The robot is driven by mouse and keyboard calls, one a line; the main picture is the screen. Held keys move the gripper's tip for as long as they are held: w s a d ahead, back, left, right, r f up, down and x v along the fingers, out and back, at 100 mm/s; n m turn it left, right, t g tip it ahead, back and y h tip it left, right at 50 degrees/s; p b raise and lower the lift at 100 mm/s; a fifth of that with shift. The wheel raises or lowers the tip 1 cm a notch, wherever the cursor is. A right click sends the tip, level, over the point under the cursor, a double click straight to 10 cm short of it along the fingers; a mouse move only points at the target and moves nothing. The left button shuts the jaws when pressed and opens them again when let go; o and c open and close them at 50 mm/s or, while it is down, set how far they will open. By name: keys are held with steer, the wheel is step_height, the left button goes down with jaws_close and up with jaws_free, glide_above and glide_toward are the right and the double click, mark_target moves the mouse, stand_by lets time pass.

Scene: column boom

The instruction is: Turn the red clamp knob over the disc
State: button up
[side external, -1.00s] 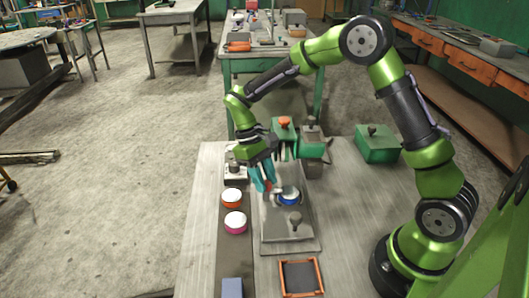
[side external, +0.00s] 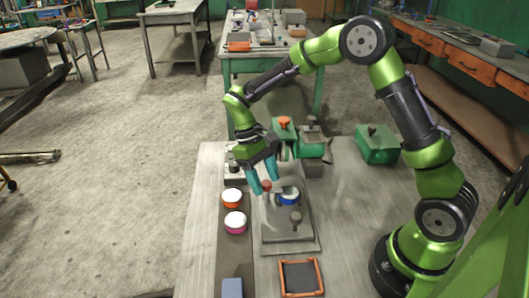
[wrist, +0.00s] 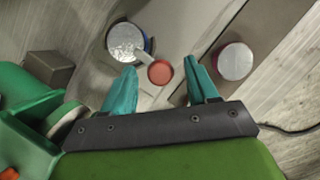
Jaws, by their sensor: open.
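The red clamp knob (side external: 267,185) stands at the left edge of the blue-sided, silver-topped disc (side external: 289,197). In the wrist view the round red knob (wrist: 160,72) shows from above, and a short pale arm runs from it to the disc (wrist: 125,41). My gripper (side external: 265,184) is open, with its teal fingers pointing down around the knob. In the wrist view my gripper (wrist: 160,68) has one finger on each side of the knob, with visible gaps. I cannot tell the exact height of the fingertips against the knob.
The disc sits on a grey plate (side external: 270,236) with a small grey post (side external: 296,217). An orange-sided disc (side external: 232,197) and a pink-sided disc (side external: 235,222) lie to the left. An orange-framed tray (side external: 318,276) is in front. A green machine (side external: 312,147) stands behind.

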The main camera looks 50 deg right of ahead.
steer(key=v, duration=1.7)
steer(key=s+r+m+t+y, duration=0.2)
steer(key=s+m+t, duration=0.2)
steer(key=s+t, duration=0.7)
steer(key=s, duration=1)
steer(key=shift+r+t, duration=0.35)
steer(key=shift+t, duration=0.05)
